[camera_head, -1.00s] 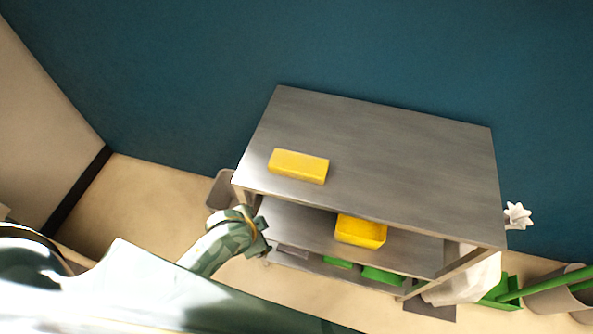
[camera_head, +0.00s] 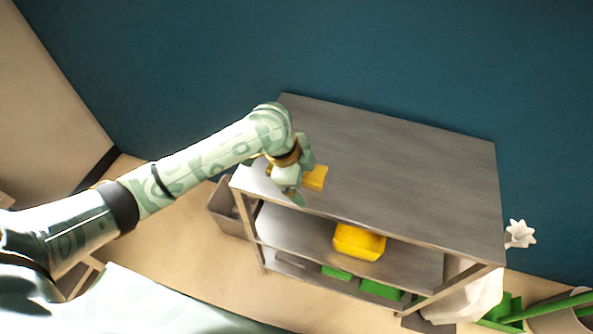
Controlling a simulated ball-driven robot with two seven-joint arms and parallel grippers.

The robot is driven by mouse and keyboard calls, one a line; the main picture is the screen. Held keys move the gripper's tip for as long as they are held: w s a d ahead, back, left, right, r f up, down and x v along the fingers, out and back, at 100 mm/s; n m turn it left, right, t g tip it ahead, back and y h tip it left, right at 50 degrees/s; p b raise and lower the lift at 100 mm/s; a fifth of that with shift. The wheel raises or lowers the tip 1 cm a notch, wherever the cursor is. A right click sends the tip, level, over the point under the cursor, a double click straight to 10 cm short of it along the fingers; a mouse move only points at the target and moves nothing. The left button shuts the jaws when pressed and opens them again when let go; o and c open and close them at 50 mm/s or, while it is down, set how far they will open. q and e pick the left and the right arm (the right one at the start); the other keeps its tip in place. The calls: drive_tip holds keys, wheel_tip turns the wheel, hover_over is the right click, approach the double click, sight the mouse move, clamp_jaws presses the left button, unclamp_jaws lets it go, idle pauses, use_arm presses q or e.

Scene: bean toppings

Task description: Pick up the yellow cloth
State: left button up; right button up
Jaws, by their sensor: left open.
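The yellow cloth (camera_head: 315,178) is a folded yellow block on the left part of the metal table's top (camera_head: 400,165). My left arm reaches in from the left, and my left gripper (camera_head: 299,192) is over the cloth's left end. The gripper hides that part of the cloth. The left gripper is open; whether its fingers touch the cloth cannot be told. My right gripper is not in view.
A yellow bin (camera_head: 358,242) stands on the shelf below, with green items (camera_head: 380,290) lower down. A grey bin (camera_head: 228,207) stands left of the table. A white star-shaped thing (camera_head: 520,234) is at the right. The rest of the tabletop is clear.

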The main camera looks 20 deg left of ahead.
use_arm(q)
drive_tip(key=w+a+r+g, duration=0.2)
drive_tip(key=w+a+r, duration=0.5)
drive_tip(key=r, duration=0.4)
drive_tip(key=shift+m, duration=0.4)
drive_tip(key=b+x, duration=0.1)
drive_tip(key=x, duration=0.2)
drive_tip(key=a+b+x, duration=0.1)
drive_tip(key=b+x, duration=0.1)
drive_tip(key=x, duration=0.2)
drive_tip(key=b+x, duration=0.1)
drive_tip(key=x, duration=0.3)
drive_tip(key=shift+s+a+f, duration=0.15)
drive_tip(key=shift+s+a, duration=0.1)
drive_tip(key=shift+s, duration=0.1)
drive_tip(key=shift+y, duration=0.3)
drive_tip(key=b+x, duration=0.3)
drive_tip(key=x, duration=0.2)
drive_tip(key=shift+a+f, duration=0.1)
drive_tip(key=shift+f, duration=0.15)
drive_tip(key=shift+r, duration=0.1)
drive_tip(key=shift+c, duration=0.3)
drive_tip(key=c, duration=1)
